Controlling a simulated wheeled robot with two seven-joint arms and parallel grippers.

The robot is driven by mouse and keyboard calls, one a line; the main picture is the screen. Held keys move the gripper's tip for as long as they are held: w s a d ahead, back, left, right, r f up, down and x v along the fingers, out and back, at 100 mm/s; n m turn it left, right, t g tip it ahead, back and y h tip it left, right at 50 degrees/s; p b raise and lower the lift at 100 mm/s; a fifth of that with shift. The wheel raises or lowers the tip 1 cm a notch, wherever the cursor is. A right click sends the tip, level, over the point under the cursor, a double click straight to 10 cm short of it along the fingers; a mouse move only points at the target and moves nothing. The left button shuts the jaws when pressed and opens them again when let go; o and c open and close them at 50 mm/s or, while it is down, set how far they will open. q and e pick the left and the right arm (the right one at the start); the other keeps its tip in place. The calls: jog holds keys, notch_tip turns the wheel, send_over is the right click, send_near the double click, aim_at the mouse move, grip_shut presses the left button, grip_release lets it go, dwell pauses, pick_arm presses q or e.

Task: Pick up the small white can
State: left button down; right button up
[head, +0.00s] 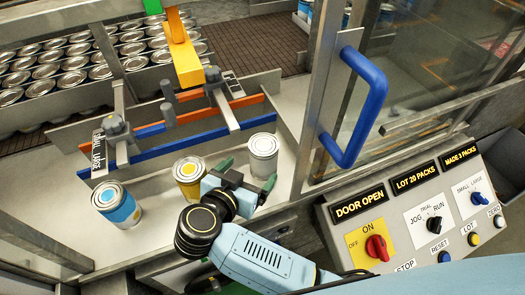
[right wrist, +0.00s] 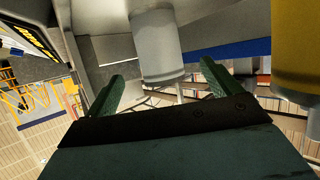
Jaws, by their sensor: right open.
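The small white can (head: 263,156) stands upright on the pale ledge, the rightmost of three cans in the head view. My right gripper (head: 247,174) is open just in front of it, its green fingers spread and nothing gripped. In the right wrist view the white can (right wrist: 157,45) shows ahead, in line with the gap between the fingertips (right wrist: 164,76). I cannot tell whether the tips reach past its near side. My left gripper is not in view.
A yellow can (head: 187,172) stands close left of the gripper, also in the right wrist view (right wrist: 297,45). A blue can (head: 118,206) stands farther left. Blue and orange rails (head: 190,138) run behind. A blue door handle (head: 370,105) and a control panel (head: 415,205) are right.

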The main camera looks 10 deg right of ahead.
aim_at(257, 163)
jog(key=x, duration=0.3)
jog(key=shift+w+d+f, duration=0.15)
jog(key=shift+w+d, duration=0.1)
jog(key=shift+w, duration=0.1)
jog(key=shift+w+d+f, duration=0.15)
jog(key=shift+w+d, duration=0.2)
jog(key=shift+w, duration=0.05)
jog(key=x, duration=0.3)
jog(key=shift+w+d+f+p, duration=0.15)
jog(key=shift+w+d+p, duration=0.1)
jog(key=shift+w+p, duration=0.1)
jog(key=shift+w+d+f, duration=0.15)
jog(key=shift+c, duration=0.3)
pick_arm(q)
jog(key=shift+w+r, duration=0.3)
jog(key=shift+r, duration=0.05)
pick_arm(e)
jog(key=c, duration=1.1)
